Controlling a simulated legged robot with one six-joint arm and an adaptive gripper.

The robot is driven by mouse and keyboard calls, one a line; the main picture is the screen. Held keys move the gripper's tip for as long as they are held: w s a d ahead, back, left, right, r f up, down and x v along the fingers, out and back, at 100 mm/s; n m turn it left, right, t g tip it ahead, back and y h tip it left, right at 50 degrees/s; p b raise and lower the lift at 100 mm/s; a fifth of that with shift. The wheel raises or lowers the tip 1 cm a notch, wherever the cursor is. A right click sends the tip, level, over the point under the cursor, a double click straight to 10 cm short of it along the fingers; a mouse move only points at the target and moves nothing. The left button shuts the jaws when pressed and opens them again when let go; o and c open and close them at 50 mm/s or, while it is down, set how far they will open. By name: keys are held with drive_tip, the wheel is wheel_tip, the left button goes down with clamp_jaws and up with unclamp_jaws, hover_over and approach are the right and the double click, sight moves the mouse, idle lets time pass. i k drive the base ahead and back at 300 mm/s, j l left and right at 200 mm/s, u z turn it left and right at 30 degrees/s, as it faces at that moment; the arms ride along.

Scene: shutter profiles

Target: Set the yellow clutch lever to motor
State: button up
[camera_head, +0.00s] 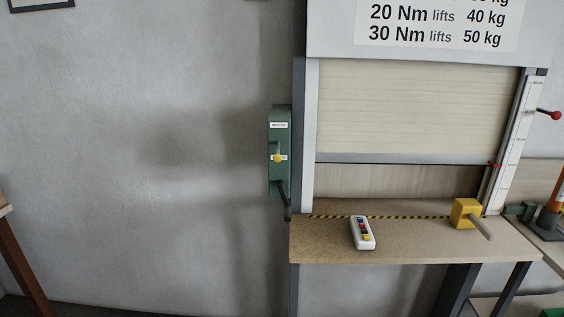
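The yellow clutch lever shows as a small yellow knob (278,158) on the front of a green box (281,118) mounted left of the shutter frame. A white label (279,125) sits near the top of the box and another small label is beside the knob. The label text is too small to read, so I cannot tell which setting the lever is at. A dark crank or handle (284,196) hangs below the knob. My gripper is not in view.
A shutter (415,108) hangs partly lowered over a wooden bench (420,244). A white push-button pendant (362,233) and a yellow block with a grey rod (466,213) rest on the bench. A red-knobbed lever (554,115) stands at right. The wall left of the green box is clear.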

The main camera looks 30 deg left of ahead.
sight(277, 157)
drive_tip(key=u, duration=1.5)
drive_tip(key=i, duration=0.05)
